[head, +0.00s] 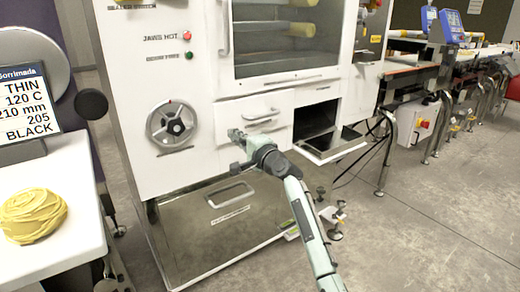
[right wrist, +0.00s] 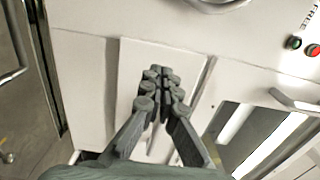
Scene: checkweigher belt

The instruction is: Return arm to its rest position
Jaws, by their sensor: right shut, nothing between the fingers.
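My right arm (head: 305,215) reaches in from the bottom of the head view toward the white machine. My right gripper (head: 236,136) is in front of a white drawer front with a bar handle (head: 260,117), just below and left of that handle. In the right wrist view the right gripper (right wrist: 158,85) is shut with its fingers together and nothing between them. A pale panel (right wrist: 130,65) lies behind the fingers there; I cannot tell whether they touch it. My left gripper is not in view.
The machine has a handwheel (head: 172,125), an open hatch with a tray (head: 330,150), and a lower metal bin (head: 215,225). At left, a yellow coiled item (head: 33,215) lies on a white table (head: 85,235) by a sign (head: 25,100).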

